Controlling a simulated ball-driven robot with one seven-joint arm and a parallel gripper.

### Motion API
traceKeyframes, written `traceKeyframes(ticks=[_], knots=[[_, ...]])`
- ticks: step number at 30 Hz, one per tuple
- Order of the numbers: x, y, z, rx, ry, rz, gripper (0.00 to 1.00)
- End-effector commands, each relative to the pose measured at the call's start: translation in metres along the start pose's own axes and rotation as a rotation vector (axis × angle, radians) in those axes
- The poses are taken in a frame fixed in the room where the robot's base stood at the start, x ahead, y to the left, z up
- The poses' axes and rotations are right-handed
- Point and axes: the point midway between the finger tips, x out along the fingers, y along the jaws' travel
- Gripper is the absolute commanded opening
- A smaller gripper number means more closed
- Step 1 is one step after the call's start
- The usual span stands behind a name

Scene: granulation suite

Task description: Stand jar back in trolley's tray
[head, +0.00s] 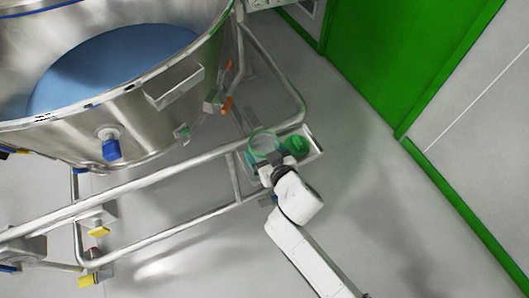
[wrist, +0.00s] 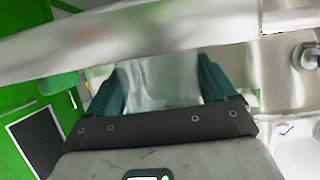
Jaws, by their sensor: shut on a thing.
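A clear jar with a green rim (head: 262,141) is at the end of my arm, beside the trolley's rail. In the wrist view the clear jar (wrist: 160,80) sits between the two teal fingers of my gripper (wrist: 160,82), which is shut on it. My gripper also shows in the head view (head: 268,163). The trolley's tray (head: 316,143) is a small metal tray at the rail's right corner, just right of the jar. The jar's base is hidden, so I cannot tell whether it touches the tray.
A round green thing (head: 296,146) is at the tray, right of the jar. The trolley's metal rail (head: 165,174) runs close by and crosses the wrist view (wrist: 130,38). A large steel vessel (head: 150,110) stands left. Grey floor (head: 400,220) is clear at right, before a green door (head: 400,55).

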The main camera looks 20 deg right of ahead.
Motion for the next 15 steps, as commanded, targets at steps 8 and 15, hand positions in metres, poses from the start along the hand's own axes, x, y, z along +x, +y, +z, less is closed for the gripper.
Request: traceKeyframes(ticks=[8, 15], knots=[[0.0010, -0.0002, 0.0019, 0.000, 0.001, 0.000, 0.12], [0.0006, -0.0002, 0.0013, 0.000, 0.001, 0.000, 1.00]])
